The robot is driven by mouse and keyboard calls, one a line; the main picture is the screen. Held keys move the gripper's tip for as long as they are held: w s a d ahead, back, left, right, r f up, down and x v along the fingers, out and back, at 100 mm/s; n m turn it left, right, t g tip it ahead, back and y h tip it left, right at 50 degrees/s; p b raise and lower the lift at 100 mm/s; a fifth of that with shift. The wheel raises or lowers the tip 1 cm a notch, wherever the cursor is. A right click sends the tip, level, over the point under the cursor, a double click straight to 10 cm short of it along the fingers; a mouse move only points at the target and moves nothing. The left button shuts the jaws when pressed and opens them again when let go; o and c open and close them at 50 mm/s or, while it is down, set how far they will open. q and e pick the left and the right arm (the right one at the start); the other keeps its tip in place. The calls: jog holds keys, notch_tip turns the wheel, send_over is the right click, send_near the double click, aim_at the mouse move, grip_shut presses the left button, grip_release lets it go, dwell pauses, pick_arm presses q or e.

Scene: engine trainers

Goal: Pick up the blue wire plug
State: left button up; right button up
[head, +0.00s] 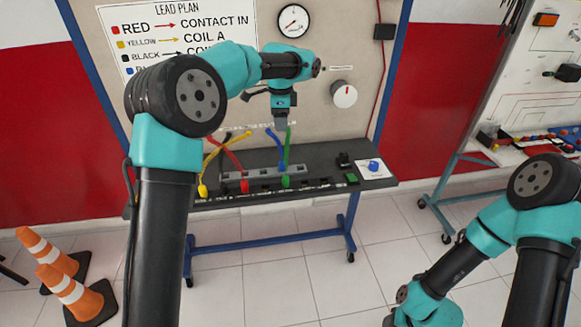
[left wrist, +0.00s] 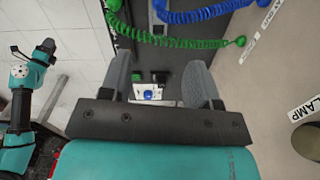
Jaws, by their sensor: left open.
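The blue wire (head: 274,142) runs from near the back panel down to a blue plug (head: 283,167) at the bench's socket strip. In the left wrist view the coiled blue wire (left wrist: 210,16) crosses the top, above the fingers. My left gripper (head: 281,124) points down over the bench, by the upper ends of the blue and green wires. It is open, and the left wrist view shows nothing between its fingers (left wrist: 159,80). My right arm is at the lower right; its gripper does not show.
A green wire (head: 288,145) hangs close beside the blue one, with a green plug (head: 286,182). Red (head: 234,158) and yellow (head: 211,157) wires are to the left. Traffic cones (head: 68,290) stand lower left.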

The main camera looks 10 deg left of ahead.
pick_arm(q)
send_near(282, 163)
jog(key=f, duration=0.3)
jog(key=w+f, duration=0.1)
jog(key=f, duration=0.1)
jog(key=shift+a+f, duration=0.1)
jog(key=shift+f, duration=0.15)
jog(key=shift+s+f, duration=0.1)
jog(key=shift+f, duration=2.5)
jog(key=c, duration=1)
jog(key=shift+r, duration=0.1)
